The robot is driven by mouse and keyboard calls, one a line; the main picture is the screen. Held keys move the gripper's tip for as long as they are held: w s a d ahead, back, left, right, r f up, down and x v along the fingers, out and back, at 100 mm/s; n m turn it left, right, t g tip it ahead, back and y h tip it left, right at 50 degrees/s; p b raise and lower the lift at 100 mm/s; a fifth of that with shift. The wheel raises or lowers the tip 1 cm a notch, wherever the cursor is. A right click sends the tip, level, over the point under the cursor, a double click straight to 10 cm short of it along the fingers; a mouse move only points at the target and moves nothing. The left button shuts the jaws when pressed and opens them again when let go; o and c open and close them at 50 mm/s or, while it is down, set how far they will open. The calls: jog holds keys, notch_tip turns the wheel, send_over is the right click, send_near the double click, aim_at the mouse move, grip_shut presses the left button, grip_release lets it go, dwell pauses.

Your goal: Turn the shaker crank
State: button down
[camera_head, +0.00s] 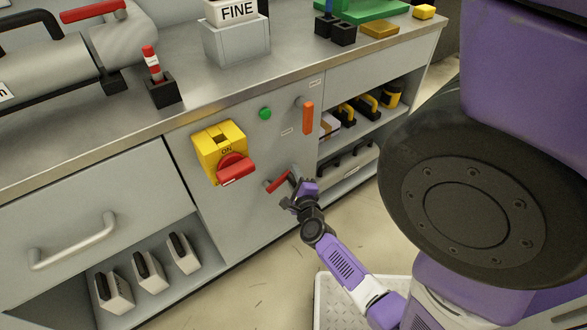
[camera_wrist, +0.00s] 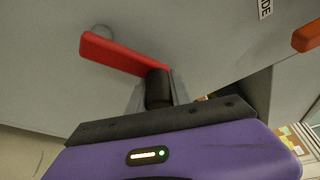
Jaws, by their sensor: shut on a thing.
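The shaker crank (camera_head: 277,182) is a red arm on the grey cabinet front, below and right of the yellow switch box. In the wrist view the red crank arm (camera_wrist: 124,54) runs from a grey hub at upper left down to a black knob (camera_wrist: 158,88) at its right end. My gripper (camera_head: 297,188) is at the crank's right end, and in the wrist view its fingers (camera_wrist: 158,92) are shut on the black knob, one on each side. In the head view my gripper hides the knob.
The yellow box with a red rotary switch (camera_head: 235,169) is left of the crank. An orange handle (camera_head: 308,118) and a green button (camera_head: 265,113) are above it. Open shelves (camera_head: 345,170) lie to the right. A drawer handle (camera_head: 72,243) sticks out at left.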

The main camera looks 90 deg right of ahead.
aim_at(292, 182)
jog(key=shift+w+a+f+m+y, duration=0.15)
jog(key=shift+f+m+y, duration=0.15)
jog(key=shift+f+m, duration=0.15)
jog(key=shift+w+a+f+m+y, duration=0.1)
jog(key=shift+f+m+y, duration=0.25)
jog(key=shift+f, duration=0.15)
jog(key=shift+f+m+t+y, duration=0.25)
jog(key=shift+f+m+t, duration=0.05)
jog(key=shift+f+m, duration=0.2)
jog(key=shift+w, duration=0.1)
jog(key=c, duration=1.2)
grip_release()
jog(key=shift+r, duration=0.1)
jog(key=shift+d, duration=0.1)
jog(key=shift+s, duration=0.2)
